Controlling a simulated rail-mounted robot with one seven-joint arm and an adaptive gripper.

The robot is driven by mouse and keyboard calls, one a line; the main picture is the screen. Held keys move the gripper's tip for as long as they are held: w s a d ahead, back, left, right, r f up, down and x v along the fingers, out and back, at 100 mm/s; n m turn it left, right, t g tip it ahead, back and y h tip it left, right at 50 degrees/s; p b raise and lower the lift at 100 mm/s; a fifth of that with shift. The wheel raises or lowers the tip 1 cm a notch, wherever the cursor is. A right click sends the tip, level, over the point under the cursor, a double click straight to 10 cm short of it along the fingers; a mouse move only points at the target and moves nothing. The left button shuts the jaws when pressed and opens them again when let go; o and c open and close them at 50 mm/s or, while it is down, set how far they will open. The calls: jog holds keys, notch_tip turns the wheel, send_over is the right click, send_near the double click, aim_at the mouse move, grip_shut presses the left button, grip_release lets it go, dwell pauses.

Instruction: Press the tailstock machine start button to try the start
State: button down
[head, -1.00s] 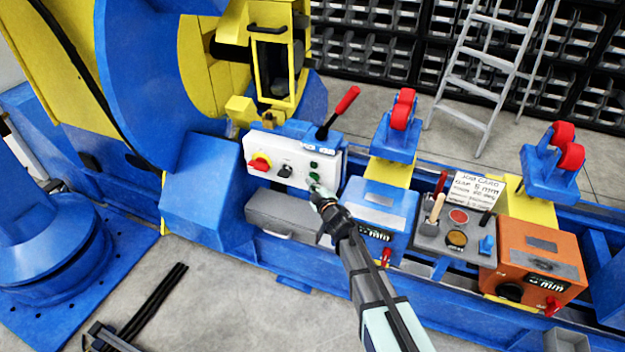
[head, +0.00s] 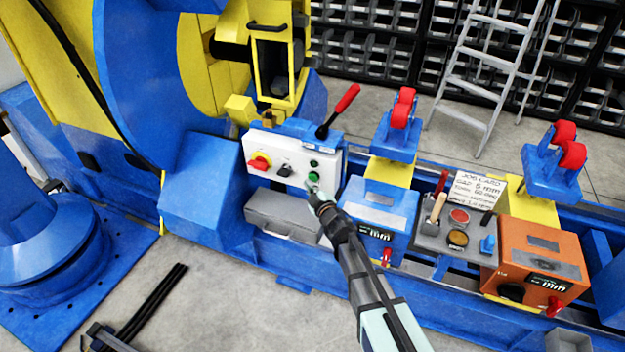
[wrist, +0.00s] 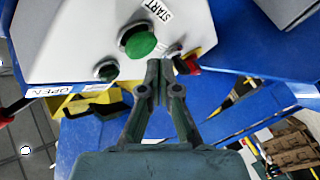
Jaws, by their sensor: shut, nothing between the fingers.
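The white control panel (head: 270,152) stands on the blue machine base. It carries a red and yellow switch (head: 260,162), a black knob (head: 284,170) and a green start button (head: 313,177). In the wrist view the large green button (wrist: 141,42) lies next to a label reading START (wrist: 158,10). My gripper (head: 312,188) is shut and empty, with its tips just below the green button in the head view. In the wrist view my gripper (wrist: 160,64) has its tips beside the button's edge, over the panel face; I cannot tell whether they touch the panel.
A lever with a red handle (head: 345,98) rises behind the panel. A grey drawer box (head: 283,212) sits below it. To the right are a blue box (head: 375,205), a tool tray (head: 430,240) and an orange box (head: 535,260).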

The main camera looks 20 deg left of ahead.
jog(key=s+b, duration=0.3)
jog(key=s, duration=0.2)
jog(key=shift+a, duration=0.2)
dwell(0.8)
